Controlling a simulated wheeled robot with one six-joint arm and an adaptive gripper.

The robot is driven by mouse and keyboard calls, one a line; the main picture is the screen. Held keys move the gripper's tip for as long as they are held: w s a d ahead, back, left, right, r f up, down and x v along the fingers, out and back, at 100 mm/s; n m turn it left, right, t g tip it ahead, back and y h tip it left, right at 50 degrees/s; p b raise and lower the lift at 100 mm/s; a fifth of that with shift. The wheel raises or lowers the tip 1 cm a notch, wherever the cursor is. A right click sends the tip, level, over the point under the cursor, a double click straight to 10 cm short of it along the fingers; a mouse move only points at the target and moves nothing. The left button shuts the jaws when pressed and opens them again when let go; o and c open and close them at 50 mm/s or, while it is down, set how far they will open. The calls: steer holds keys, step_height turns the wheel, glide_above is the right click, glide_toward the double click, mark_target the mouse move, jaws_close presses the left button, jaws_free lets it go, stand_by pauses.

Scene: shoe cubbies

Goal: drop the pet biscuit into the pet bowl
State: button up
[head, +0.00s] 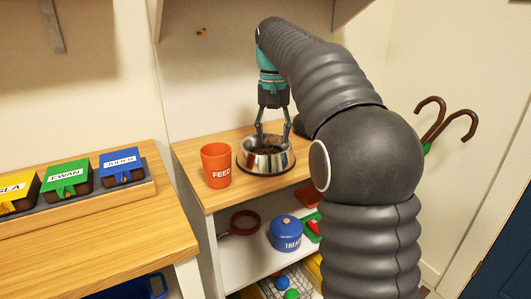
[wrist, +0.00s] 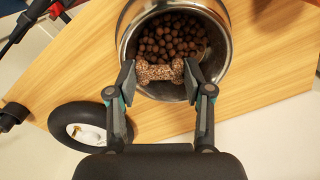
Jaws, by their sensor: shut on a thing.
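The pet bowl (head: 267,163) is a shiny steel bowl with a dark base, standing on the wooden top of the cabinet. In the wrist view the bowl (wrist: 222,75) holds brown kibble (wrist: 173,35). My gripper (head: 273,137) points down over the bowl. In the wrist view my gripper (wrist: 159,78) is shut on the pet biscuit (wrist: 158,71), a speckled brown bone shape held crosswise between the fingertips. The biscuit appears over the near part of the bowl's opening, and I cannot tell its exact height.
An orange FEED cup (head: 216,166) stands just left of the bowl. Labelled boxes (head: 66,179) stand on the left bench. Umbrella handles (head: 455,124) rise at the right.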

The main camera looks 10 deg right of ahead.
steer(key=o, duration=0.8)
steer(key=shift+o, duration=0.2)
steer(key=shift+r, duration=0.1)
